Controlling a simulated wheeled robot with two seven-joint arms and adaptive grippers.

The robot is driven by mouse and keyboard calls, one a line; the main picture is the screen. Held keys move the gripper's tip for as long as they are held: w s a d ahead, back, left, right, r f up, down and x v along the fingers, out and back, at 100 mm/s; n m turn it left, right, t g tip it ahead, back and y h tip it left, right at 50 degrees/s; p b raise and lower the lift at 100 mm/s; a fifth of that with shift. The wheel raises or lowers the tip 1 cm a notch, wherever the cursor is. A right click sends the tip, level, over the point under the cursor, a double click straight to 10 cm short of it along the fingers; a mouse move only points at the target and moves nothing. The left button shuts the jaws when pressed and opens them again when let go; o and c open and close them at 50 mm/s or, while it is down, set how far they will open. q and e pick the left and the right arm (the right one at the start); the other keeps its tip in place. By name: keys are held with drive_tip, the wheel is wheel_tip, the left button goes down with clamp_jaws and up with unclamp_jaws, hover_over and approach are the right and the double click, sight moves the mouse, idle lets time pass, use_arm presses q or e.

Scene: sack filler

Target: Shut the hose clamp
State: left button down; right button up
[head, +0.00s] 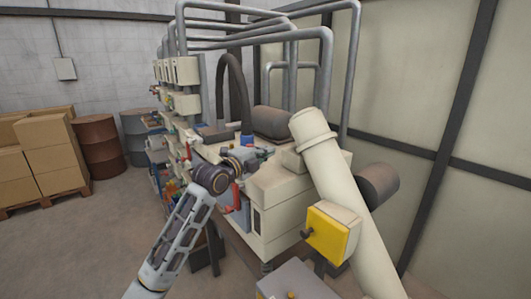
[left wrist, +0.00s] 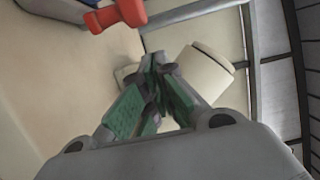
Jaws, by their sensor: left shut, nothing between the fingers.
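My left gripper (head: 246,160) is at the near end of the cream machine, beside its top. In the left wrist view its green-padded fingers (left wrist: 160,70) are together with nothing between them. A red handle-shaped part (left wrist: 118,15) shows at the top left of that view, apart from the fingertips. A red part (head: 236,195) also shows just below my gripper in the head view. I cannot tell whether either is the hose clamp's lever or whether the clamp is open. A dark hose (head: 235,88) arches above the machine behind my gripper. My right gripper is not in view.
A thick cream pipe (head: 335,190) slants down at the right, with a yellow switch box (head: 328,236) beside it. Grey pipes (head: 290,60) rise above the machine (head: 282,195). Cardboard boxes (head: 50,150) and drums (head: 100,145) stand at left. The floor at left is clear.

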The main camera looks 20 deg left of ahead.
use_arm(q)
drive_tip(key=shift+a, duration=1.3)
drive_tip(key=shift+a, duration=0.15)
drive_tip(key=shift+a, duration=0.65)
drive_tip(key=shift+a+b, duration=0.4)
drive_tip(key=shift+a, duration=0.5)
drive_tip(key=shift+w+a, duration=0.15)
drive_tip(key=shift+a, duration=0.15)
drive_tip(key=shift+r, duration=0.1)
drive_tip(key=shift+a, duration=0.1)
